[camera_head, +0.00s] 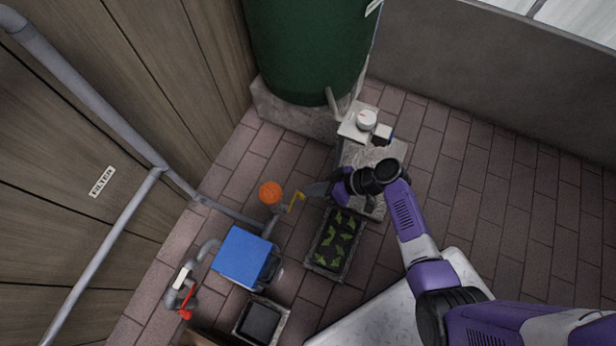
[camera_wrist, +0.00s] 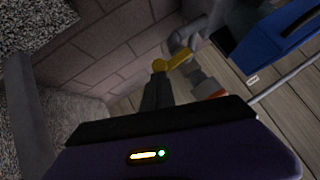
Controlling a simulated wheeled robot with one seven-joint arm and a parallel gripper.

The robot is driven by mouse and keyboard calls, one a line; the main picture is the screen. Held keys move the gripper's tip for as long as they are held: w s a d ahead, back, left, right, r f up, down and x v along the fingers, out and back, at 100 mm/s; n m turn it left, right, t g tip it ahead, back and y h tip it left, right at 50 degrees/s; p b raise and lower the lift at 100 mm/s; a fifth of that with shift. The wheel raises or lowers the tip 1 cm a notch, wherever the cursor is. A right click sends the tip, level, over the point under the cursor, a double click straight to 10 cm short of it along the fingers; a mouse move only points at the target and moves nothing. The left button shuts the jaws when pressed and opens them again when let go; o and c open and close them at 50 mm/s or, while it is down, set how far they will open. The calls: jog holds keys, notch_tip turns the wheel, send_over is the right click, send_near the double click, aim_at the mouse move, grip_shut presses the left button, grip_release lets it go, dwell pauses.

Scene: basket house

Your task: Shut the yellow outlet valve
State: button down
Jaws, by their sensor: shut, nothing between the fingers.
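The yellow valve handle (camera_head: 295,201) is a small bent lever on grey pipework, beside a round orange part. In the wrist view the yellow handle (camera_wrist: 178,60) lies just beyond the fingertips, with a grey pipe fitting around it. My gripper (camera_head: 308,190) comes in from the right, its dark fingers pointing left at the handle. In the wrist view my gripper (camera_wrist: 158,78) is shut and empty, its tips very close to the handle's near end. I cannot tell whether they touch it.
A blue box (camera_head: 243,257) sits on the pipe line below the valve. A red-handled valve (camera_head: 185,312) is at lower left. A planter with green leaves (camera_head: 334,243) stands just below my gripper. A green tank (camera_head: 308,45) stands behind. Brick floor at right is clear.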

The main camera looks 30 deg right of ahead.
jog(key=shift+w+d+f, duration=0.1)
jog(key=shift+w+f, duration=0.05)
jog(key=shift+f, duration=0.15)
dwell(0.4)
